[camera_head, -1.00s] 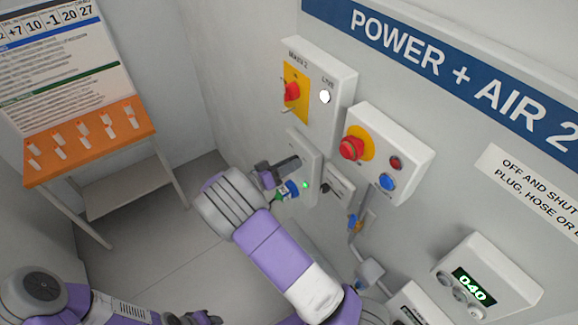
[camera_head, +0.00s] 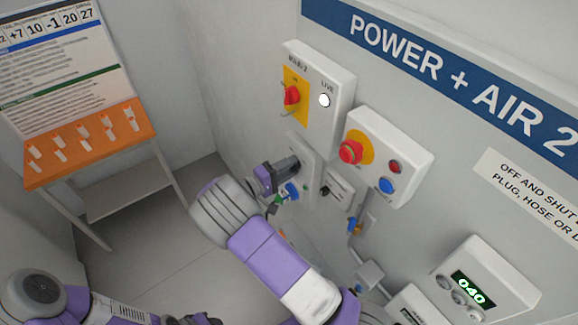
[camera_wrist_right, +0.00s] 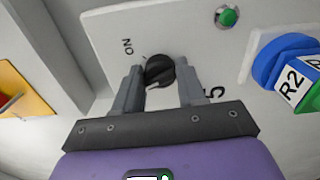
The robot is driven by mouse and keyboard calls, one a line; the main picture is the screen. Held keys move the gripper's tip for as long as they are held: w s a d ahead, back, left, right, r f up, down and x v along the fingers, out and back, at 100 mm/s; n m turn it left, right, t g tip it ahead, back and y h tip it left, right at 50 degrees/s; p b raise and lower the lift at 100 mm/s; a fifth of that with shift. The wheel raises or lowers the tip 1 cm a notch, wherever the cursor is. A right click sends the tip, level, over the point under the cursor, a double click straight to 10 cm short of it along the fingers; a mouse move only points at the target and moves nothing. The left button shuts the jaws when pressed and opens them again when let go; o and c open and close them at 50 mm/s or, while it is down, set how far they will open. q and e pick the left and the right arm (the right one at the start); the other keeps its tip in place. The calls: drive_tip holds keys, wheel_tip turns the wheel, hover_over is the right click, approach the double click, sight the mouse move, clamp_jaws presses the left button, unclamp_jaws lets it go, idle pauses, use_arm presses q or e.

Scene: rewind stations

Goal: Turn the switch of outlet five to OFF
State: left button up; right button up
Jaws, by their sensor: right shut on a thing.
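The outlet five panel (camera_wrist_right: 190,30) fills the upper wrist view and carries a black rotary switch (camera_wrist_right: 159,71), an "ON" mark at its left and a "5" below right. My right gripper (camera_wrist_right: 160,85) has its two fingers shut around the switch. A green lamp (camera_wrist_right: 227,17) sits above right of the switch. In the head view, my right gripper (camera_head: 290,164) is at the panel (camera_head: 299,143), and its body and arm hide the switch. My left gripper (camera_head: 195,320) is at the bottom edge, partly cut off; its jaws are unclear.
A blue plug with an "R2" tag (camera_wrist_right: 286,62) is at the outlet, close right of my right gripper. A box with a red-yellow rotary switch (camera_head: 292,94) and a box with a red push button (camera_head: 351,151) project from the wall above. An orange-topped table (camera_head: 92,143) stands at left.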

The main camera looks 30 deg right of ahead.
drive_tip(key=shift+n+p, duration=0.75)
drive_tip(key=shift+n, duration=1.55)
drive_tip(key=o, duration=1)
drive_tip(key=shift+a, duration=0.1)
drive_tip(key=a+b, duration=0.1)
drive_tip(key=a, duration=0.6)
drive_tip(key=shift+s+a, duration=0.25)
drive_tip(key=shift+s, duration=0.05)
